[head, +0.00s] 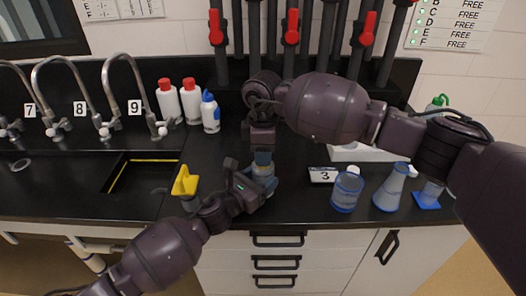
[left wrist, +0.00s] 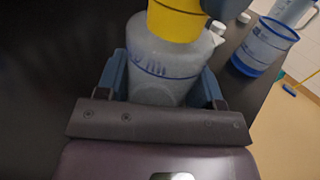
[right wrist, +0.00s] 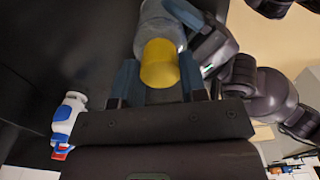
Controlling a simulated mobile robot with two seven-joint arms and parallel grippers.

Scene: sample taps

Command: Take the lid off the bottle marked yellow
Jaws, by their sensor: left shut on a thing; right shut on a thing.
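The bottle is a translucent, bluish one with a wide body (left wrist: 155,75); it also shows in the head view (head: 266,181). My left gripper (head: 257,182) is shut around its body, one finger on each side in the left wrist view. The bottle's yellow lid (left wrist: 178,20) is at its top and also shows in the right wrist view (right wrist: 159,64). My right gripper (right wrist: 160,84) is above the bottle, fingers pointing down, shut on the lid. The lid lines up with the bottle; I cannot tell whether it is seated or loosened. My right fingers mostly hide it in the head view.
A yellow object (head: 185,181) stands left of the bottle near the sink (head: 140,175). Two red-capped bottles (head: 180,102) and a blue-capped bottle (head: 210,112) stand behind. A sign "3" (head: 323,175), a beaker-like vessel (head: 347,189) and a flask (head: 391,188) are to the right.

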